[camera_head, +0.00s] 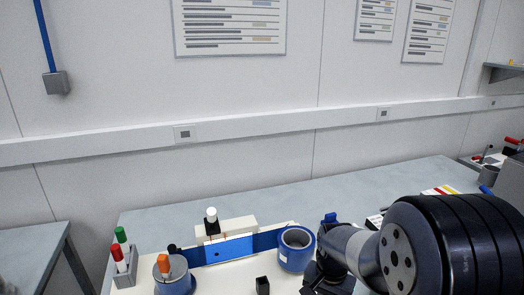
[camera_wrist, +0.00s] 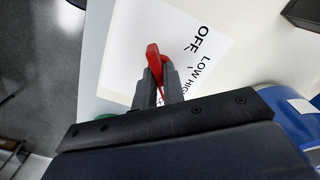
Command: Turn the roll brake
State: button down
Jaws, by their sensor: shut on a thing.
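The roll brake's red lever (camera_wrist: 154,60) shows in the wrist view between the fingertips of my gripper (camera_wrist: 159,82), which is shut on it. A white label (camera_wrist: 185,30) lies under the lever, with OFF, LOW and HIGH printed on it. The lever's tip sticks out past the fingers, on the left of the word OFF. The lever's pivot is hidden by the fingers. In the head view my arm covers the lever and the gripper's tips.
A blue roll (camera_head: 297,250) stands on a pale base left of my arm. A blue strip (camera_head: 230,249) runs to another roll (camera_head: 174,277) with an orange-topped piece. A pen holder (camera_head: 124,272) stands far left. The grey table (camera_head: 380,185) is clear at the back.

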jog(key=shift+m, duration=0.4)
jog(key=shift+m, duration=0.3)
jog(key=c, duration=1.4)
grip_release()
jog(key=shift+r, duration=0.15)
notch_tip(320, 180, up, 7)
jog(key=p, duration=0.6)
